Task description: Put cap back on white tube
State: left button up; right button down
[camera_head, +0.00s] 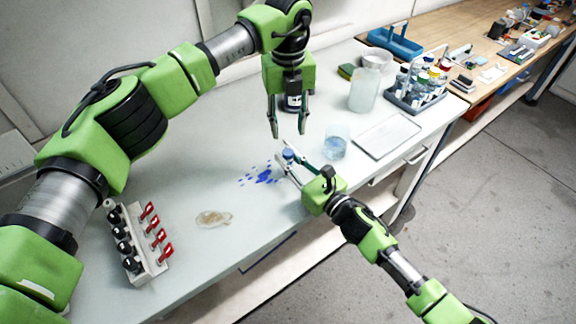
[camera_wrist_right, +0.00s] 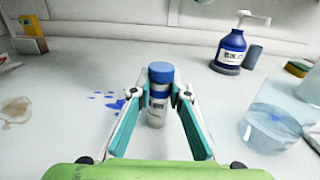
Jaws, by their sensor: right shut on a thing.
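A small tube (camera_wrist_right: 158,103) with a pale body stands upright between the fingers of my right gripper (camera_wrist_right: 158,97). A blue cap (camera_wrist_right: 161,72) sits on its top; I cannot tell whether it is screwed tight. In the head view the blue cap (camera_head: 288,154) shows between the fingertips of my right gripper (camera_head: 289,168), which is shut on the tube. I cannot tell whether the tube's base touches the table. My left gripper (camera_head: 288,133) points down, open and empty, above and behind the tube.
A dark blue pump bottle (camera_wrist_right: 231,49) stands at the back. A beaker of blue liquid (camera_head: 336,148), a tray (camera_head: 388,135), a translucent jug (camera_head: 364,95) and a bottle rack (camera_head: 415,101) are to the right. A blue spill (camera_head: 263,177) lies left; a switch panel (camera_head: 138,245) stands front left.

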aim_at(288, 152)
pick_arm(q)
notch_tip(288, 152, down, 8)
jog(key=shift+r, duration=0.2)
jog(key=shift+c, duration=0.4)
grip_shut()
jog(key=m, duration=0.6)
jog(key=shift+a+m, duration=0.15)
jog(key=shift+m, duration=0.15)
jog(key=shift+o, duration=0.6)
grip_release()
